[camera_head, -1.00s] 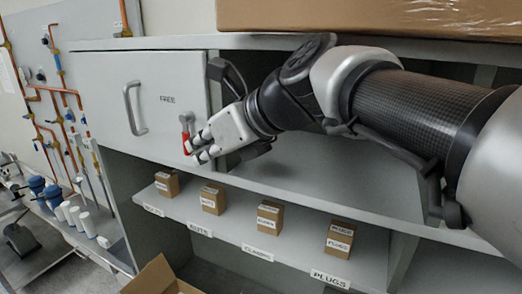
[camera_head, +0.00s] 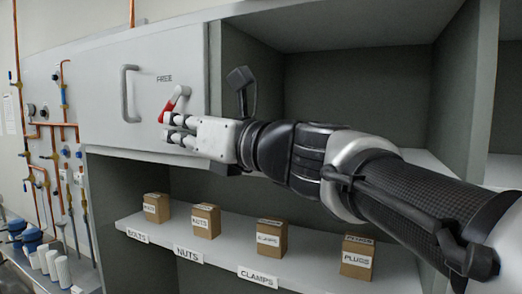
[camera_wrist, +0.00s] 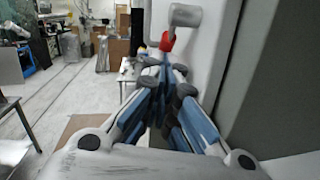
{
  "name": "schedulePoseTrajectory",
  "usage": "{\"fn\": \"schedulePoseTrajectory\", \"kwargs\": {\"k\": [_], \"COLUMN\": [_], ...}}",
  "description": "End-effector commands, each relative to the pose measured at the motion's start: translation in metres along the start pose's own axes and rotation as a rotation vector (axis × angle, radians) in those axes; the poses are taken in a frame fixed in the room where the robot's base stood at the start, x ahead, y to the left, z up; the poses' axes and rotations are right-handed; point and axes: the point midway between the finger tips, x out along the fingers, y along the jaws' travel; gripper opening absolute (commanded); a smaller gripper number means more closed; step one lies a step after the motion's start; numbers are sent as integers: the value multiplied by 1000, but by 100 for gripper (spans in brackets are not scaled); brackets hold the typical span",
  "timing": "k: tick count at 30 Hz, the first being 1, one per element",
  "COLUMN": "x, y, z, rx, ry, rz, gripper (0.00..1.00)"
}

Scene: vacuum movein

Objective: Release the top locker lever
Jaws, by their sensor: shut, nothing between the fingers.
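An open empty compartment (camera_head: 340,85) is right of the door. Below, a shelf holds small boxes, among them nuts (camera_head: 205,221), clamps (camera_head: 271,238) and plugs (camera_head: 357,258). Copper pipes and valves (camera_head: 45,123) are on the left wall. Open floor (camera_wrist: 60,100) shows in the wrist view.

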Motion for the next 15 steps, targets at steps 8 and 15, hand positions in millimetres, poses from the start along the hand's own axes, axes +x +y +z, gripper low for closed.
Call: {"fn": "schedulePoseTrajectory", "kwargs": {"k": [8,15], "x": [12,22], "y": [2,3], "z": [-2,-1], "rx": [6,15], "ry": [-58,-80], "rz": [11,13], "gripper": [0,0]}}
